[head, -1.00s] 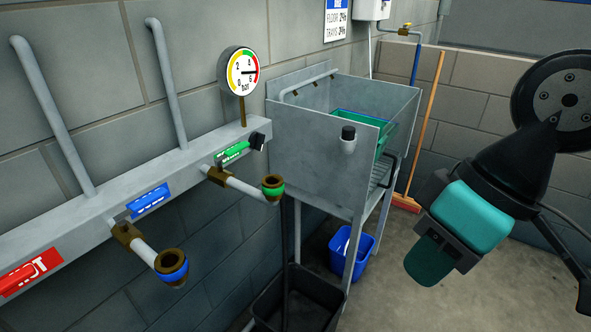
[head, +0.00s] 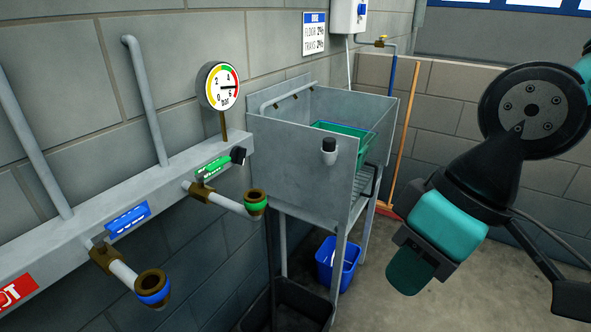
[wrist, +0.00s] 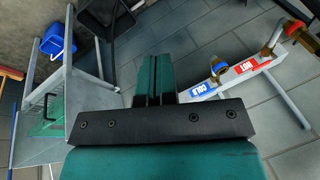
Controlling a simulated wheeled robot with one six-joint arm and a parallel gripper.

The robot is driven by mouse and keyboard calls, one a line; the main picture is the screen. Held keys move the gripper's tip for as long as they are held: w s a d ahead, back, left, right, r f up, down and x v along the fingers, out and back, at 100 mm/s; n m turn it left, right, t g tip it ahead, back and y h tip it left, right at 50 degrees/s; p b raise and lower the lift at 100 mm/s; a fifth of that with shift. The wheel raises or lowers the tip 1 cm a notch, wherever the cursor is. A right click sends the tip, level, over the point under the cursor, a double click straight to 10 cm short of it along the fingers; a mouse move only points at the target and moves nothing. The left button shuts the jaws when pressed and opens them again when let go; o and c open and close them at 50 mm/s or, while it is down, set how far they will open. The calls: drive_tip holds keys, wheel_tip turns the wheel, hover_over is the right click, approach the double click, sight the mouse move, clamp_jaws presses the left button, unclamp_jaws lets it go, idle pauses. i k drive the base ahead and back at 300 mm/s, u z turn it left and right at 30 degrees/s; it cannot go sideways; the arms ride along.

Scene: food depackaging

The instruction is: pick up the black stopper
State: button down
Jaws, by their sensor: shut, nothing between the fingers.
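A black stopper (head: 329,145) sits at the top of a small pale holder (head: 330,158) on the outer front wall of the metal sink (head: 298,155). I do not make it out in the wrist view. My gripper (head: 408,272), teal with dark mounts, hangs to the right of the sink, lower in the picture and well apart from the stopper. In the wrist view my gripper's teal fingers (wrist: 156,75) are together with nothing between them.
A grey manifold (head: 75,245) with a gauge (head: 219,86), pipes and ringed outlets runs along the left wall. A green crate (head: 345,150) is in the sink. A blue bin (head: 338,265) and a black bin (head: 285,305) stand below. An orange pole (head: 405,135) leans behind.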

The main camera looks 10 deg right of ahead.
sight(329, 143)
drive_tip(key=z, duration=1.8)
drive_tip(key=i, duration=1.2)
drive_tip(key=u, duration=3.2)
drive_tip(key=i, duration=0.5)
drive_tip(key=u, duration=0.05)
